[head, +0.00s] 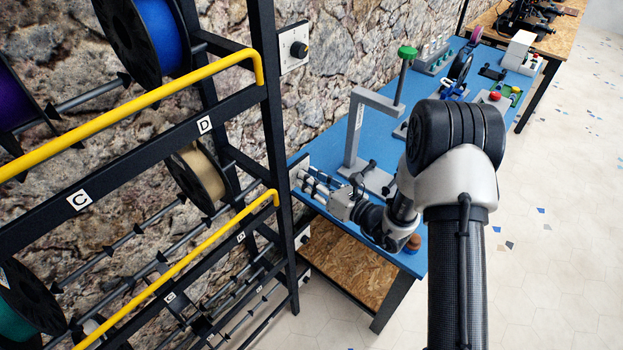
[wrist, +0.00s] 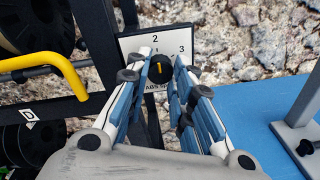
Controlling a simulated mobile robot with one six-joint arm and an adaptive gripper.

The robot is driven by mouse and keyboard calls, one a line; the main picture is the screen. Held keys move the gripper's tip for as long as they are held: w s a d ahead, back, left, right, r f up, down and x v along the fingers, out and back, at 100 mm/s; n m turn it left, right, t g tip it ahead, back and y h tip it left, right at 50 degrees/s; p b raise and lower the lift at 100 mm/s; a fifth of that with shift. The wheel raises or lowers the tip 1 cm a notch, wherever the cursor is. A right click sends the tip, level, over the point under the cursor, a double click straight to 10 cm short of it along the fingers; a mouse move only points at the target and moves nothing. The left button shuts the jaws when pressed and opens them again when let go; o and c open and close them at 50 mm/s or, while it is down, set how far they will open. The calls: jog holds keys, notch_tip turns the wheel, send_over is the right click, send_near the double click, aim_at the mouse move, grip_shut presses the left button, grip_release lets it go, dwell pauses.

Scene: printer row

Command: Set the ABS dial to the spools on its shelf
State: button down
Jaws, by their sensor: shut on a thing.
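In the head view my gripper (head: 308,180) is at the rack's right post, low by the wall. Spools on the rack include a blue one (head: 160,35), a tan one (head: 200,175) and a green one (head: 25,305); which shelf is ABS is not readable.
The black rack has yellow rails (head: 130,110) and shelf letters C and D, close left of my gripper. Another black dial (head: 298,49) is higher on the wall. A grey stand (head: 357,140) rises from the blue bench (head: 405,262) to the right. The floor at right is clear.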

dwell(0.3)
jog(key=c, duration=1.4)
grip_release()
jog(key=shift+o, duration=0.2)
jog(key=v, duration=1.2)
